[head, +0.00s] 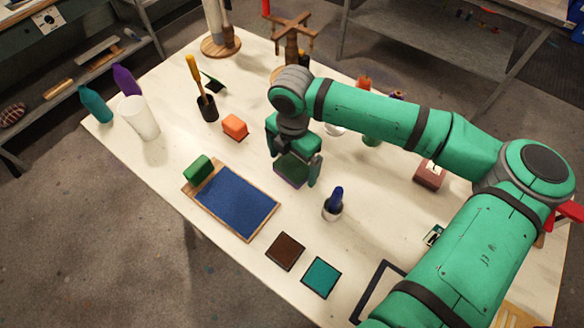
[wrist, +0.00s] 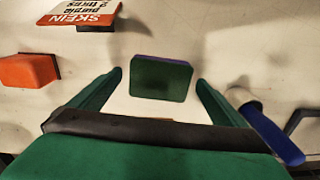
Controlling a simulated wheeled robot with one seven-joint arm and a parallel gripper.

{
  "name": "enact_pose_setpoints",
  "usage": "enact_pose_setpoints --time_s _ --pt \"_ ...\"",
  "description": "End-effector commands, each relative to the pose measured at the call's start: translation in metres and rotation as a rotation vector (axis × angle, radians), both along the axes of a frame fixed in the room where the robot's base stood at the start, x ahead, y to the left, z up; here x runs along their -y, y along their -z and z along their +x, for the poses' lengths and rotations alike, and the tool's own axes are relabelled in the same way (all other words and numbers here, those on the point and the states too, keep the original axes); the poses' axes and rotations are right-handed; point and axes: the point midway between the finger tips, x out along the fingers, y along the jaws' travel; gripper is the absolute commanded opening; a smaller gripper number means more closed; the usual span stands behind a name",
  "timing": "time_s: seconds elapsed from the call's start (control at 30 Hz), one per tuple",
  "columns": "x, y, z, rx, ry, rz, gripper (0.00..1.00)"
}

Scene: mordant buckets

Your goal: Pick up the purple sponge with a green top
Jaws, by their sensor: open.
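The purple sponge with a green top (wrist: 160,80) lies on the white table. In the wrist view its dark green top faces me, with a thin purple edge along its far side. In the head view the sponge (head: 291,170) shows below and between the fingers, partly hidden by my gripper. My gripper (head: 293,165) is open above it. In the wrist view the two green fingers (wrist: 160,92) stand apart on the left and right of the sponge, with gaps on both sides. Nothing is held.
An orange block (head: 235,127) is left of my gripper. A white cup with a blue item (head: 333,204) stands close on the right. A blue pad in a wooden tray (head: 236,200) with a green block (head: 198,168) lies front left. A sign (wrist: 82,14) stands nearby.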

Motion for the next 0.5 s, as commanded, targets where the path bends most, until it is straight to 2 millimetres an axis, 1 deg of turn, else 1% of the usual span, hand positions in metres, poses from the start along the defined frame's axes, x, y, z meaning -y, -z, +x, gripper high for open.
enact_pose_setpoints --time_s 0.13,0.17,0.2,0.27,0.3,0.33,0.5 --pt "0.0001 -0.0001 0.0001 0.0 0.0 0.0 0.96" --pt "0.0002 -0.0001 0.0001 0.0 0.001 0.0 0.94" --pt "0.0004 -0.0001 0.0 0.0 0.001 0.0 0.84" --pt "0.0003 -0.0001 0.0001 0.0 0.001 0.0 0.7" --pt "0.0001 -0.0001 0.0001 0.0 0.0 0.0 0.6" --pt "-0.0006 -0.0001 0.0 0.0 -0.001 0.0 0.53" --pt "-0.0017 -0.0002 0.0001 0.0 -0.003 0.0 0.53"
